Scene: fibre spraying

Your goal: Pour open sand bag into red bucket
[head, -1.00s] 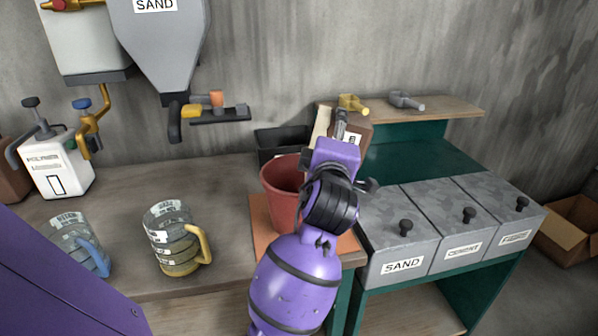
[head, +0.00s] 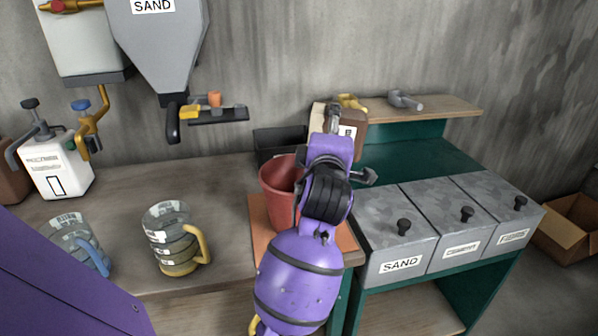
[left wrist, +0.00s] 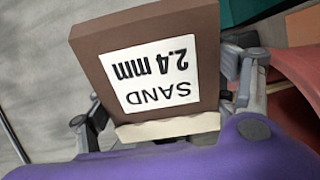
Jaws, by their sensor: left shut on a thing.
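The brown sand bag (head: 355,117) has a white label and a cream edge. My left gripper (head: 335,122) is shut on it and holds it above the bench, behind and right of the red bucket (head: 277,192). In the left wrist view the bag (left wrist: 205,45) sits between both fingers, with its label reading "SAND 2.4 mm" upside down and its cream edge towards the palm. The bucket stands upright on an orange mat (head: 260,235), partly hidden by my arm. Part of the bucket shows at the right of the left wrist view (left wrist: 290,65). My right gripper is not in view.
A black bin (head: 280,140) stands behind the bucket. Grey lidded boxes (head: 400,225) are at the right, below a shelf (head: 440,108) with scoops. Two measuring jugs (head: 170,240) stand at the left, under a sand hopper (head: 160,50). The bench between jugs and bucket is clear.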

